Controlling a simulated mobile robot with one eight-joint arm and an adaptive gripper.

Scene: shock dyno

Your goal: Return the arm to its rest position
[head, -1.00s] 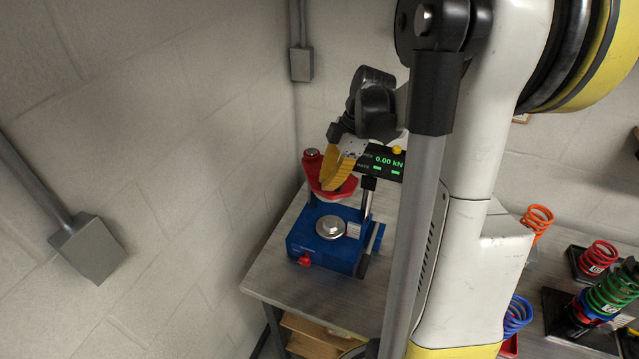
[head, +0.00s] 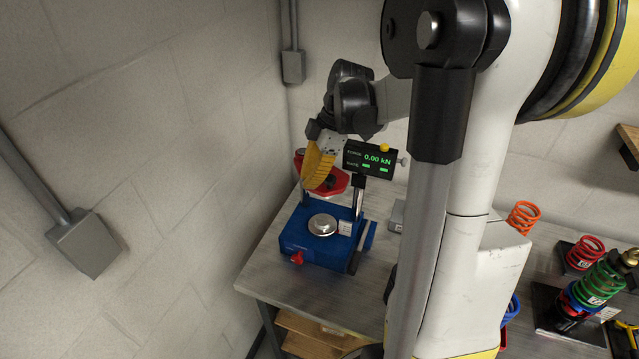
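My gripper (head: 318,165), with yellow ribbed fingers, is in the air above the blue test machine (head: 310,238), near its red upper part (head: 328,182). The fingers overlap each other in this view, so I cannot tell whether they are open or shut. I see no object held in them. My arm reaches in from the right, bent, and hides part of the bench. The machine has a round silver plate (head: 322,224) with nothing on it and a display (head: 371,159) reading 0.00 kN.
The machine stands on a grey bench (head: 290,285) in a corner between walls. A grey wall box (head: 86,243) with a conduit is at left. On the right are an orange spring (head: 523,217), a red spring (head: 586,253) and a green spring (head: 601,283).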

